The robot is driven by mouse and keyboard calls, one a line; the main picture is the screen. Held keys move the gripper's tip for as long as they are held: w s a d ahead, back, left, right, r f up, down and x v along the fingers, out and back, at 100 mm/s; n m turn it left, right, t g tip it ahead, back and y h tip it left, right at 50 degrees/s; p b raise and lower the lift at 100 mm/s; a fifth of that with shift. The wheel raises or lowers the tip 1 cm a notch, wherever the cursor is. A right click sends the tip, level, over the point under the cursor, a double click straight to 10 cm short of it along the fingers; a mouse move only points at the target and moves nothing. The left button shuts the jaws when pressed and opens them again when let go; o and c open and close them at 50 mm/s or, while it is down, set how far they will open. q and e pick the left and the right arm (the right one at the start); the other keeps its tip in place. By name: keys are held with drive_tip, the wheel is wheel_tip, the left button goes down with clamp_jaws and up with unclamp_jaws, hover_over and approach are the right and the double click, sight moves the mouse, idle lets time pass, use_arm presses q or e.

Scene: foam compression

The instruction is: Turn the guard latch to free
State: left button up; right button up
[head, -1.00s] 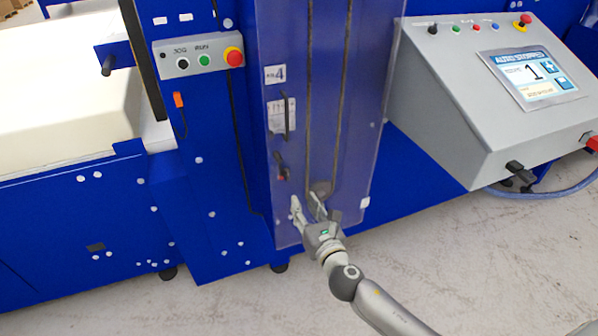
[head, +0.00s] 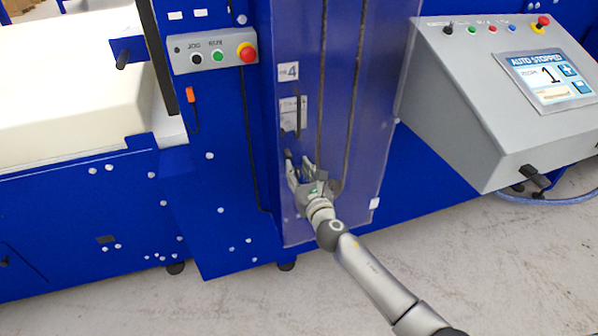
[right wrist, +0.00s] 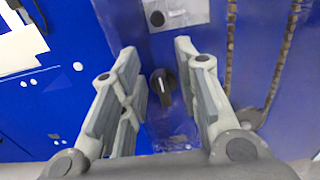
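The guard latch is a small black knob (right wrist: 162,87) on the translucent blue guard panel (head: 365,120). In the right wrist view it sits between the fingers of my right gripper (right wrist: 156,52), with a gap on both sides. In the head view my right gripper (head: 298,163) is at the panel's lower left, below the label plate, and largely hides the latch. The gripper is open and holds nothing. Whether the fingers reach the latch's depth is unclear. My left gripper is not in view.
A label plate with a black handle (head: 296,114) is above the latch. A JOG/RUN button box with a red stop button (head: 247,52) is at upper left. A grey console (head: 470,110) reading AUTO STOPPED is at right. A cream foam block (head: 60,85) lies left.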

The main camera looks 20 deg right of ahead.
clamp_jaws()
idle(0.3)
drive_tip(key=m, duration=0.2)
drive_tip(key=m+b, duration=0.1)
drive_tip(key=shift+d+f+m, duration=0.15)
drive_tip(key=shift+d+m, duration=0.15)
drive_tip(key=shift+m, duration=0.1)
drive_tip(key=m, duration=0.3)
drive_tip(key=shift+d+f+m+b, duration=0.15)
drive_tip(key=shift+d+m+b, duration=0.15)
drive_tip(key=shift+m, duration=0.1)
drive_tip(key=m, duration=0.3)
drive_tip(key=m+b, duration=0.1)
drive_tip(key=m, duration=0.1)
drive_tip(key=shift+d+f, duration=0.2)
drive_tip(key=shift+f, duration=0.15)
drive_tip(key=m, duration=0.5)
drive_tip(key=shift+d+f, duration=0.1)
drive_tip(key=shift+f, duration=0.2)
drive_tip(key=shift+m, duration=0.3)
